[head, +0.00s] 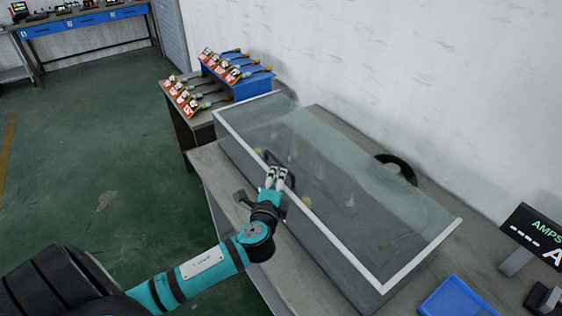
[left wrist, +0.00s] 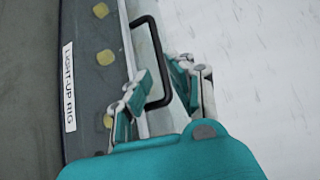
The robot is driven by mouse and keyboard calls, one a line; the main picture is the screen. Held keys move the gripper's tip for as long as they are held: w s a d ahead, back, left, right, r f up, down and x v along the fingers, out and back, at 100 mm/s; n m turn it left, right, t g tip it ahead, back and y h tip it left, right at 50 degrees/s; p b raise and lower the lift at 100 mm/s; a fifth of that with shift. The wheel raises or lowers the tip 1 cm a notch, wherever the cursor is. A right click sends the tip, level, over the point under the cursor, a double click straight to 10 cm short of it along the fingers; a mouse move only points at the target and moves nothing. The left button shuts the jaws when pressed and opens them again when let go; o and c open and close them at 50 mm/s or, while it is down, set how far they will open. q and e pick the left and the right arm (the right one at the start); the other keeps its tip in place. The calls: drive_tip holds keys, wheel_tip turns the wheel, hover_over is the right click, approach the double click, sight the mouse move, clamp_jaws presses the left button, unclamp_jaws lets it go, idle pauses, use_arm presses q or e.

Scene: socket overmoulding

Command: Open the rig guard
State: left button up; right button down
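The rig guard (head: 340,190) is a clear box-like cover with a pale frame, lying down over the rig on the bench. Its black handle (left wrist: 148,32) is a bent bar on the front edge, seen in the left wrist view. My left gripper (head: 276,174) is at the guard's front edge, at the handle. In the left wrist view, its two fingers (left wrist: 162,80) are apart, with the lower part of the handle between them. A gap shows between the fingers and the bar. My right gripper is not in view.
A "LIGHT-UP RIG" label (left wrist: 69,88) and yellow round parts (left wrist: 104,57) sit beside the handle. A blue rack (head: 243,85) of plugs stands beyond the guard. A blue tray (head: 456,300) and a display (head: 535,235) are at right. The white wall is behind.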

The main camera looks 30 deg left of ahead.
sight(281, 164)
use_arm(q)
drive_tip(key=x, duration=0.7)
drive_tip(key=shift+p, duration=0.4)
drive_tip(key=shift+s, duration=0.1)
clamp_jaws()
